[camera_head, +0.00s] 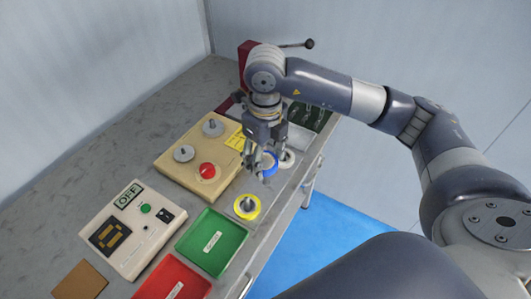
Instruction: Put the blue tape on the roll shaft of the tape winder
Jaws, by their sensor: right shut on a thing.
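My right gripper (259,172) points down over the right side of the table and is shut on the blue tape (270,160). Its fingers partly hide the tape; I cannot tell whether the tape is clear of the table. The tape winder (170,168) seems to be the beige box to the left of the gripper. It carries two grey discs with short upright pins, one at the back (213,127) and one at the front left (184,153). Both look empty; I cannot tell which is the roll shaft. My left gripper is out of view.
A yellow tape (247,207) sits on a post near the table's front edge, and a white roll (288,158) is beside the blue tape. A red button (207,170), a white control box (148,212), a green tray (190,244) and a red tray (160,278) stand nearby.

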